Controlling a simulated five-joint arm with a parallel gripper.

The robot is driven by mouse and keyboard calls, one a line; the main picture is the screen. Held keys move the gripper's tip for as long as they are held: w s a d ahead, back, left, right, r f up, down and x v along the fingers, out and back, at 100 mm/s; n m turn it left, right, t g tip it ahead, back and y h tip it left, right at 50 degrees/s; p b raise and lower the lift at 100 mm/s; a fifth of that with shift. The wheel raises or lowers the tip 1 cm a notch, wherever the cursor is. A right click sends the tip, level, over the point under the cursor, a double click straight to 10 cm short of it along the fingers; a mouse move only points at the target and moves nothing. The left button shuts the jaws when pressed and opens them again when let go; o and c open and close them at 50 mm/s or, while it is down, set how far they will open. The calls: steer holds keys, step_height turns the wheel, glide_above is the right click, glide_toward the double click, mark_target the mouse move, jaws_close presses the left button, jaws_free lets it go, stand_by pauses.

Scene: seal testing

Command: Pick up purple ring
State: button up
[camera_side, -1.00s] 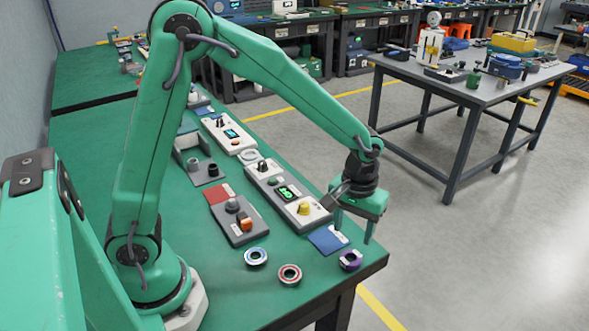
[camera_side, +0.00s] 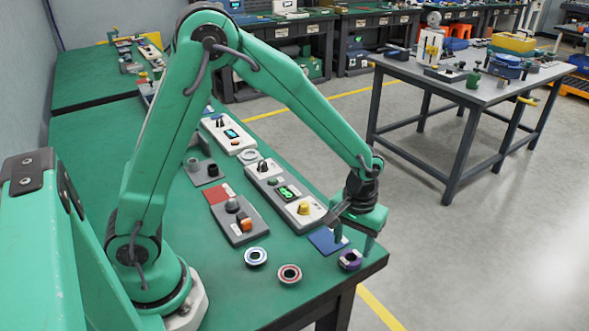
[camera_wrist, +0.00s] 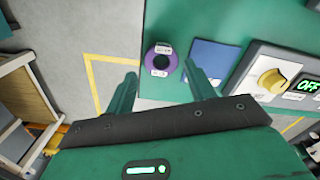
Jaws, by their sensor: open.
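The purple ring (camera_side: 349,260) lies flat near the front right corner of the green bench (camera_side: 212,275). In the wrist view the purple ring (camera_wrist: 161,61) has a dark hole and white labels on it. My gripper (camera_side: 355,243) is just above the ring. In the wrist view its two fingers (camera_wrist: 160,76) are spread, with the ring beyond and between their tips. The gripper is open and holds nothing. In the side view one finger stands close to the ring; whether it touches cannot be told.
A blue pad (camera_side: 327,240) lies beside the purple ring. A red ring (camera_side: 290,274) and a blue-rimmed ring (camera_side: 256,257) lie to its left. A control box with a yellow knob (camera_side: 305,209) stands behind. The bench edge is close on the right.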

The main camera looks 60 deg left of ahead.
mark_target(350, 254)
steer(key=shift+s+f, duration=0.1)
steer(key=shift+f, duration=2.25)
steer(key=c, duration=0.9)
steer(key=shift+r, duration=0.15)
steer(key=shift+r, duration=0.9)
step_height(350, 254, up, 2)
steer(key=shift+r, duration=0.2)
steer(key=s+d+r, duration=0.4)
steer(key=s+d, duration=0.1)
steer(key=s+d+r, duration=0.2)
steer(key=s+d, duration=0.1)
steer(key=shift+s+r, duration=0.2)
steer(key=shift+r, duration=0.1)
